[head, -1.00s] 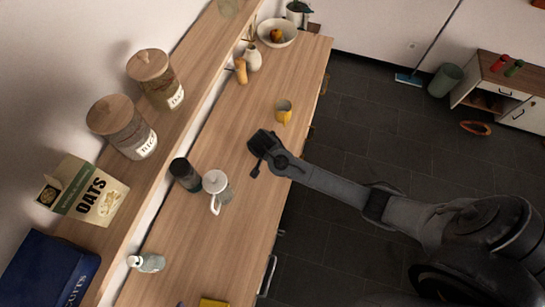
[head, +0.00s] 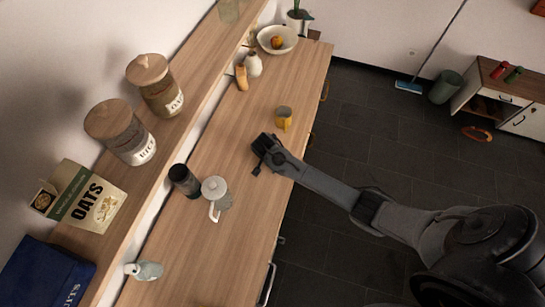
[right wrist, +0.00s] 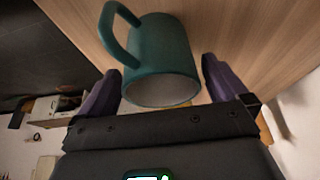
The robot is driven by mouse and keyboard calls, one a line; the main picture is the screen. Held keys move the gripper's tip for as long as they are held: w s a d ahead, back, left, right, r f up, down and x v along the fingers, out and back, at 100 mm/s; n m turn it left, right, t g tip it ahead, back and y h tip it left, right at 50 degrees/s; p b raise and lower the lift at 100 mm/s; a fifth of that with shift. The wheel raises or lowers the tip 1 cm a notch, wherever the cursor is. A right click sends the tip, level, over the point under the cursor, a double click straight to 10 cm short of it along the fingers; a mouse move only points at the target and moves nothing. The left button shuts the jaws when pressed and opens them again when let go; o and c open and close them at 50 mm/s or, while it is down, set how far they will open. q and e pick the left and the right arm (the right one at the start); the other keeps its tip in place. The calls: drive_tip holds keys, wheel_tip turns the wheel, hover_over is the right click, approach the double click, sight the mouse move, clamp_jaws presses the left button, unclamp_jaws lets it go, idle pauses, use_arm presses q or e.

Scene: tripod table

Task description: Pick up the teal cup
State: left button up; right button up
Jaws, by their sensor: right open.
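The teal cup (right wrist: 165,55) shows in the right wrist view, with its handle toward the upper left and its open rim toward me. Wood grain lies behind it. My right gripper (right wrist: 161,75) is open, with one purple finger on each side of the cup; a gap shows on both sides. In the head view my right gripper (head: 264,155) is over the wooden counter, and I cannot make out the teal cup there. My left gripper is not in view.
A white-lidded jug (head: 215,190) and a dark grinder (head: 184,180) stand to the left. A bottle (head: 146,271), vase (head: 253,65) and fruit bowl (head: 290,39) are also on the counter (head: 225,130).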

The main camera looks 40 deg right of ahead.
drive_tip(key=shift+x, duration=0.95)
drive_tip(key=c, duration=1.2)
drive_tip(key=shift+r, duration=0.1)
drive_tip(key=shift+r, duration=0.6)
wheel_tip(320, 180, up, 2)
drive_tip(key=shift+r, duration=0.25)
drive_tip(key=s+d+r, duration=0.2)
drive_tip(key=s, duration=0.1)
drive_tip(key=s+d+r, duration=0.2)
drive_tip(key=s, duration=0.1)
drive_tip(key=s+d+r, duration=0.2)
drive_tip(key=s+r, duration=0.1)
drive_tip(key=s, duration=0.1)
drive_tip(key=shift+r, duration=0.1)
